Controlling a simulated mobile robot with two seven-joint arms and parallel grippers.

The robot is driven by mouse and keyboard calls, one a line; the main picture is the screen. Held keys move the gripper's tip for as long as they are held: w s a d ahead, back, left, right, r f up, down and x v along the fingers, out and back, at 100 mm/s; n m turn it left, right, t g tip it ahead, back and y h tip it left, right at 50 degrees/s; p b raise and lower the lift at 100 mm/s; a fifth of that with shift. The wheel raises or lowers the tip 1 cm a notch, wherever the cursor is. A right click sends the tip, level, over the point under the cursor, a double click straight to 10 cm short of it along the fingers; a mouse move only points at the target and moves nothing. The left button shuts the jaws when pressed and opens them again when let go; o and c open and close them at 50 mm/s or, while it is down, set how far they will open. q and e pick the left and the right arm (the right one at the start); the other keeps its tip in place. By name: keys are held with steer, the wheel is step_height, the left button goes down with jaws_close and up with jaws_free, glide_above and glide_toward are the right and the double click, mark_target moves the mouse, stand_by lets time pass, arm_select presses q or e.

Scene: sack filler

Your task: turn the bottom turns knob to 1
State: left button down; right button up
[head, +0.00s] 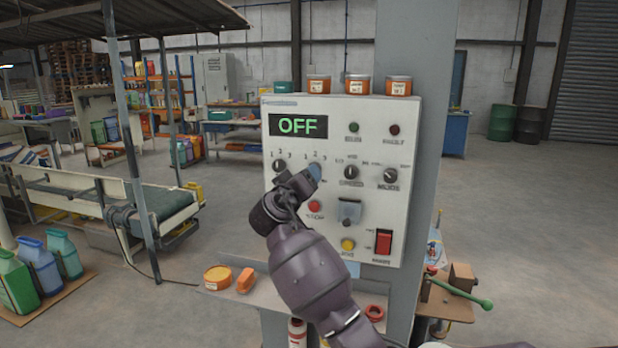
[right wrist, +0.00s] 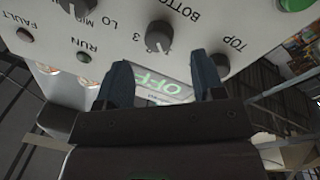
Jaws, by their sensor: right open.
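The bottom turns knob (right wrist: 159,36) is a dark round knob on the white control panel (head: 410,130), second from the left in its row. A "3" is printed beside it in the right wrist view, which sees the panel upside down. I cannot tell its setting for sure. In the head view my right gripper (head: 313,174) hides most of it. In the right wrist view my right gripper (right wrist: 161,75) is open, its blue fingers apart with the knob in line between them. I cannot tell if they touch it. My left gripper is not in view.
The top knob (head: 278,166) is close on the left, the speed knob (head: 351,172) on the right. The display (head: 298,125) reads OFF. A red button (head: 314,206), yellow button (head: 348,244) and red switch (head: 384,242) sit below. Orange tins (head: 358,85) stand on top.

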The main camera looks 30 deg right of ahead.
steer(key=v, duration=0.5)
steer(key=shift+s+a+b, duration=0.25)
steer(key=shift+a+b, duration=0.1)
